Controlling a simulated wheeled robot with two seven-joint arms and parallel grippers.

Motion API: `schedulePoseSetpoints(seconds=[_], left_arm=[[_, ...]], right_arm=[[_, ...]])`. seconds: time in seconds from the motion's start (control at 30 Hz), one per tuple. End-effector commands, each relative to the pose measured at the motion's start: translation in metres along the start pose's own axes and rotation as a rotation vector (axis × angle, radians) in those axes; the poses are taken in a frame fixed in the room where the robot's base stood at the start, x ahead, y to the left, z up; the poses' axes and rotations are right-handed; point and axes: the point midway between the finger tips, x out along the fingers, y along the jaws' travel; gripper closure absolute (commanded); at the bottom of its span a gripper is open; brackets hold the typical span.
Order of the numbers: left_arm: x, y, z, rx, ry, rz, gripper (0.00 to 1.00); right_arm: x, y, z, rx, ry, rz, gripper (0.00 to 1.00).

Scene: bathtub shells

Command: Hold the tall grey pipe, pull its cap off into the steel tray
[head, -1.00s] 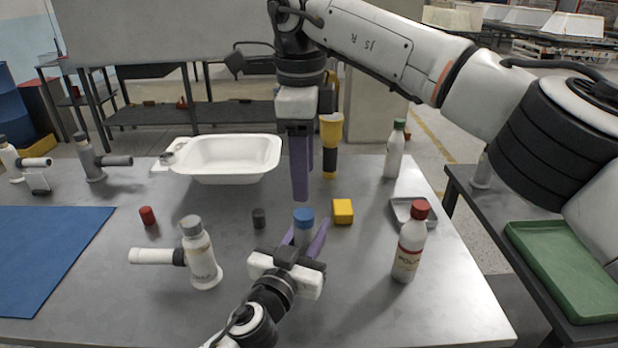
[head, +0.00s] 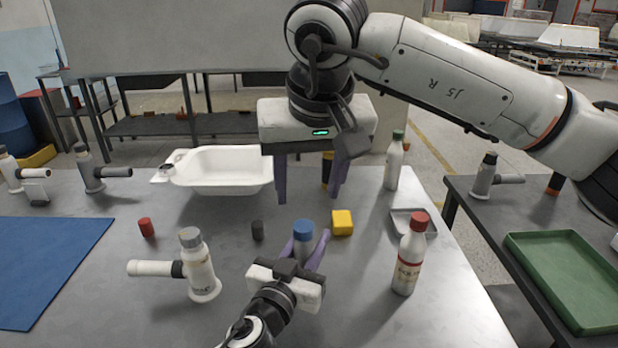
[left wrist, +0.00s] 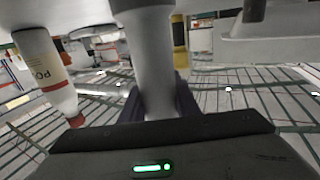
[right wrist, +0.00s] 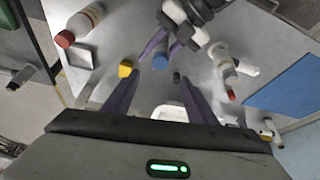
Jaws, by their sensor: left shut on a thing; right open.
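The tall grey pipe (head: 303,249) stands upright on the metal table with a blue cap (head: 303,229) on its top. My left gripper (head: 304,254) is shut around the pipe below the cap. The pipe's grey shaft also shows between the fingers in the left wrist view (left wrist: 155,60). My right gripper (head: 309,198) is open and empty, fingers pointing down, above and beyond the cap. In the right wrist view the cap (right wrist: 160,62) lies ahead, between and beyond the open fingers. The small steel tray (head: 402,219) sits to the right, partly hidden by a red-capped bottle.
The red-capped bottle (head: 409,262) and a green-capped bottle (head: 394,165) stand near the tray. A yellow block (head: 342,222) and a dark grey cylinder (head: 257,230) flank the pipe. A side-armed flask (head: 198,270) stands left. A white basin (head: 225,170) lies behind.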

Motion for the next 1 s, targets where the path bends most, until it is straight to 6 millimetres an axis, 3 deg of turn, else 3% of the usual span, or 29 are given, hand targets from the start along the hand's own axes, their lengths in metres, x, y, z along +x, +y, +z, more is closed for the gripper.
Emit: schedulePoseSetpoints(seconds=[0.3, 0.5, 0.7, 1.0], left_arm=[[0.000, 0.000, 0.000, 0.000, 0.000, 0.000, 1.00], [0.000, 0.000, 0.000, 0.000, 0.000, 0.000, 1.00], [0.000, 0.000, 0.000, 0.000, 0.000, 0.000, 1.00], [0.000, 0.000, 0.000, 0.000, 0.000, 0.000, 1.00]], right_arm=[[0.061, 0.000, 0.002, 0.004, -0.006, 0.001, 0.48], [0.091, 0.000, 0.001, 0.005, -0.004, 0.001, 0.48], [0.105, 0.000, 0.001, 0.004, -0.002, 0.000, 0.48], [0.107, 0.000, 0.000, 0.004, -0.002, 0.001, 0.48]])
